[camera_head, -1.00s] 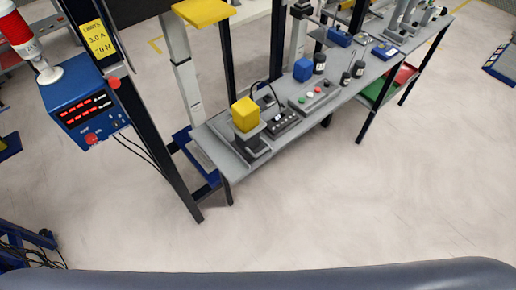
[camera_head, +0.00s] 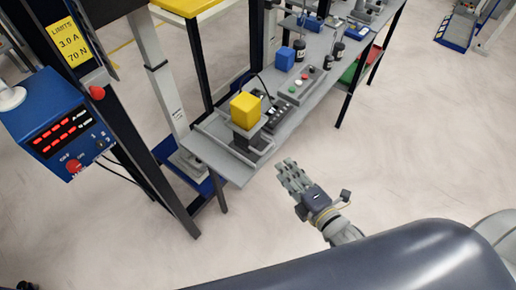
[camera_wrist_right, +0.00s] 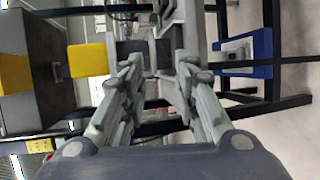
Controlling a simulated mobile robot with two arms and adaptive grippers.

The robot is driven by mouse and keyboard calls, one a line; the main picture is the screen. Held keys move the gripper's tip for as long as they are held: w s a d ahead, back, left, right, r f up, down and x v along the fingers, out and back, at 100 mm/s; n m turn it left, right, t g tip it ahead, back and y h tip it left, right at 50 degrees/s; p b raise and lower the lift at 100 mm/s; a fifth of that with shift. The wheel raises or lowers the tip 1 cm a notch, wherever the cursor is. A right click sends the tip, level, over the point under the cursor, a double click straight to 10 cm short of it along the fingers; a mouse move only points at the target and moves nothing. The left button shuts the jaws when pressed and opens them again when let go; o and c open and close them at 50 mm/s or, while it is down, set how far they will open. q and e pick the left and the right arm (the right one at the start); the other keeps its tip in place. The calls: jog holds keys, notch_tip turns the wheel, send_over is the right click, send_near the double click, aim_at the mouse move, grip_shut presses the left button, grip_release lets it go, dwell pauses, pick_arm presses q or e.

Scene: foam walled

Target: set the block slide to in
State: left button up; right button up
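A yellow block (camera_head: 245,110) sits on a dark grey stand on a slide with a pale grey base (camera_head: 215,145), at the near left end of the grey bench. I take this to be the block slide; I cannot read its set position. My right gripper (camera_head: 287,172) is to the right of the bench's near end, apart from the block and the slide. In the right wrist view its fingers (camera_wrist_right: 160,72) are spread with a gap between them and nothing held. My left gripper is not in view.
A blue control box (camera_head: 65,130) with red displays stands at left by a dark post (camera_head: 140,120). A button box (camera_head: 300,88) and a blue block (camera_head: 284,59) are farther along the bench (camera_head: 285,130). The floor (camera_head: 420,150) right of the bench is clear.

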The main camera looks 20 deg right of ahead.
aim_at(268, 147)
jog(key=shift+r+p+x, duration=0.2)
jog(key=shift+p+x, duration=0.05)
jog(key=shift+x, duration=1.55)
jog(key=shift+r+p+x, duration=0.2)
jog(key=shift+p+x, duration=0.1)
jog(key=shift+x, duration=1.45)
jog(key=shift+r+p+x, duration=0.25)
jog(key=shift+x, duration=1.55)
jog(key=shift+w, duration=0.1)
grip_shut()
jog(key=shift+a, duration=0.1)
